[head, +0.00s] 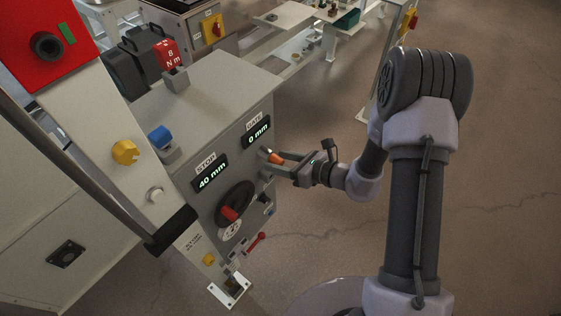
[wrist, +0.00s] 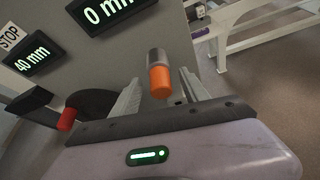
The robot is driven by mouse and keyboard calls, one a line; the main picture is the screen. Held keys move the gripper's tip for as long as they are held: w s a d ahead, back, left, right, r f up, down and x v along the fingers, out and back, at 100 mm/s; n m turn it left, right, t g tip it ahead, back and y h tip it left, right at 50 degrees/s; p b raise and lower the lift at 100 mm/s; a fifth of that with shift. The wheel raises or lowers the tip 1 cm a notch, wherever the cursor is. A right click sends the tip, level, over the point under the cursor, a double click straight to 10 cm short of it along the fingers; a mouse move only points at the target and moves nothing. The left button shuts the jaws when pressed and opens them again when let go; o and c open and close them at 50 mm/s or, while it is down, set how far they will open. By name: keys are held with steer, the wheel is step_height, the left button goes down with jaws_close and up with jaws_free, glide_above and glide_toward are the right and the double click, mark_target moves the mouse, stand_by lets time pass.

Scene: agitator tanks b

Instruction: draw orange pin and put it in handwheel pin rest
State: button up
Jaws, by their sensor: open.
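The orange pin (head: 276,158) sticks out of the grey cabinet's front just below the GATE display (head: 257,134). In the wrist view the orange pin (wrist: 159,82) has a grey collar behind it. My gripper (head: 268,164) is open at the panel, with one finger on each side of the pin. In the wrist view a gap shows between the pin and the fingers of my gripper (wrist: 160,88). The black handwheel (head: 236,201) with a red knob sits lower on the panel; part of it also shows in the wrist view (wrist: 92,101). I cannot pick out its pin rest.
The STOP display (head: 211,175) reads 40 mm and the GATE display 0 mm. A red lever (head: 256,243) and a small blue part (head: 268,198) sit low on the panel. A sloping beam with a yellow knob (head: 125,152) stands at the left. Open floor lies right.

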jaws_close()
steer(key=c, duration=0.7)
jaws_free()
steer(key=shift+c, duration=0.2)
jaws_close()
steer(key=shift+s+d, duration=0.1)
steer(key=shift+d, duration=0.05)
steer(key=shift+s+d, duration=0.2)
steer(key=shift+d, duration=0.1)
stand_by(0.4)
